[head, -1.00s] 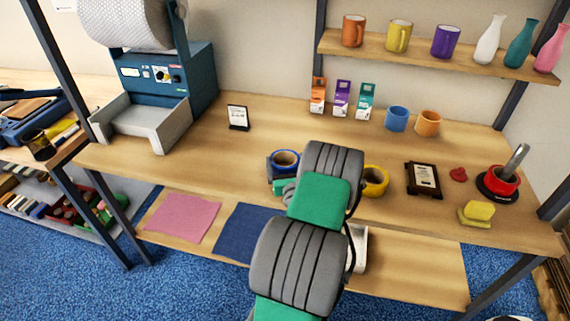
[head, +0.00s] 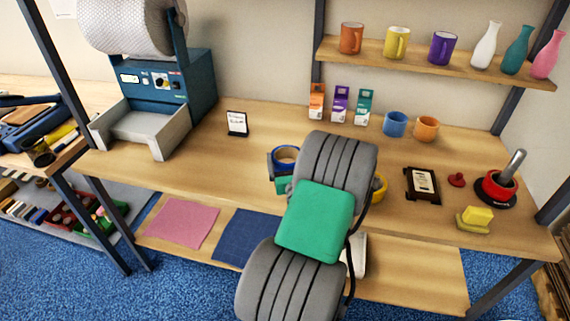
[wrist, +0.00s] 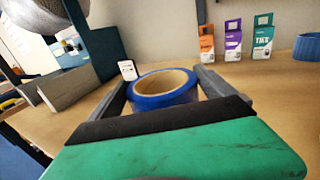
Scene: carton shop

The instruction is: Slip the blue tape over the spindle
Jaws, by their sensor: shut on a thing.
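The blue tape (head: 286,153) is a roll with a tan core, seen near the middle of the bench in the head view. My gripper (wrist: 162,86) is shut on it, with one finger on each side of the roll in the wrist view (wrist: 165,98). The roll's hole faces up. I cannot tell whether the roll is clear of the bench. The spindle (head: 513,163) appears to be the grey post rising from a red hub on a round black base, at the bench's right end. It is well to the right of my gripper, and its post is bare.
A yellow roll (head: 380,187) is mostly hidden behind my arm. A framed plaque (head: 422,184), a red knob-shaped thing (head: 456,180) and a yellow block (head: 477,217) stand towards the spindle. Blue (head: 396,123) and orange (head: 427,128) mugs stand behind.

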